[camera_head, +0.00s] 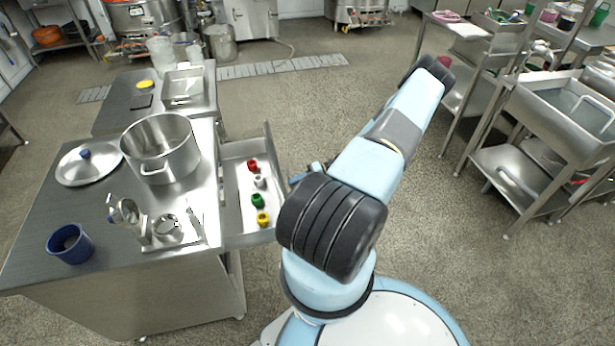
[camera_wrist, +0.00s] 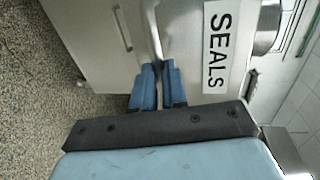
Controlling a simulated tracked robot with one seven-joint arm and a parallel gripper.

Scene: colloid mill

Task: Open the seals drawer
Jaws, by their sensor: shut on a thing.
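The seals drawer (camera_head: 234,205) stands pulled out from the right side of the steel workbench in the head view. Small red, white, green and yellow pieces lie inside it. The white SEALS label (camera_wrist: 217,45) shows on its front in the wrist view. My gripper (camera_wrist: 158,68) has its two blue fingers close together on the metal drawer handle (camera_wrist: 154,30), beside the label. In the head view my arm hides part of the drawer front and the handle; only a small bit of blue near the gripper shows behind the arm.
A steel pot (camera_head: 160,150), a lid (camera_head: 88,165), a blue cup (camera_head: 70,244) and metal parts (camera_head: 165,232) stand on the workbench. Another panel with a handle (camera_wrist: 122,28) is beside the drawer. A steel sink (camera_head: 575,110) stands at right. Open floor lies behind my arm.

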